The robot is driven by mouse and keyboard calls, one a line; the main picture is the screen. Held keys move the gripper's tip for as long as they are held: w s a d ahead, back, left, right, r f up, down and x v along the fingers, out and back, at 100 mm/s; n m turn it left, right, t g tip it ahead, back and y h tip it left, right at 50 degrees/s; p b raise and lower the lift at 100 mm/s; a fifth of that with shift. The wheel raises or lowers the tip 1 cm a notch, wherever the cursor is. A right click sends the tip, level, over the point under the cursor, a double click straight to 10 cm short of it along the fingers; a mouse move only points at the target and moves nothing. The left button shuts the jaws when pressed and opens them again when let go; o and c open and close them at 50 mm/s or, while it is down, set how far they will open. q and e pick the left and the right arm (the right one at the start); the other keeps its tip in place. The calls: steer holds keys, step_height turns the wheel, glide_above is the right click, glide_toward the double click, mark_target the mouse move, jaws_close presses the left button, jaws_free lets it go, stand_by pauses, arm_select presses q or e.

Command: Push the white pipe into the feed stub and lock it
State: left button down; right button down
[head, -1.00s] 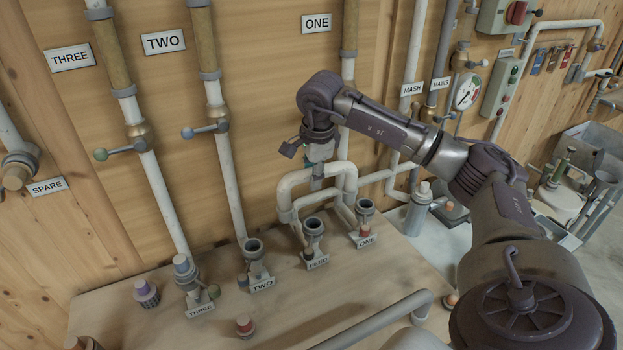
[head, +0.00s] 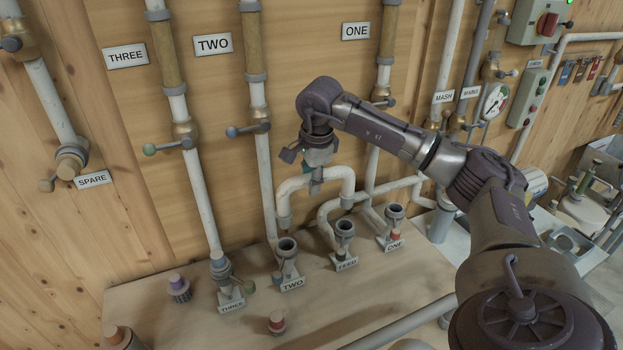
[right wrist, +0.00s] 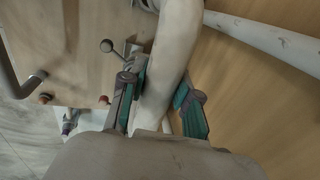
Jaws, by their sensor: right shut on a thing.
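The white pipe (head: 292,189) is an upside-down U in the head view. My right gripper (head: 317,176) is shut on its top bend; in the right wrist view the pipe (right wrist: 170,60) lies between the green finger pads. The pipe's right end appears just above the feed stub (head: 345,228), an upright grey socket behind the FEED label. Its left end appears just above the TWO stub (head: 287,246). Both stub mouths look open, with a small gap showing below each pipe end. The feed stub's small lever is hard to make out. My left gripper is not in view.
The ONE stub (head: 395,216) stands to the right, and the THREE stub (head: 221,267) to the left with a pipe in it. Fixed white pipes (head: 380,192) run close behind.

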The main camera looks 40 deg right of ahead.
steer(key=shift+f+b, duration=1.85)
steer(key=shift+f, duration=0.85)
steer(key=shift+f+b, duration=1.55)
steer(key=shift+f, duration=0.65)
steer(key=c, duration=0.8)
jaws_free()
steer(key=shift+o, duration=0.2)
step_height(320, 180, up, 12)
steer(key=s, duration=0.2)
steer(key=shift+s+a, duration=0.15)
steer(key=shift+a, duration=0.2)
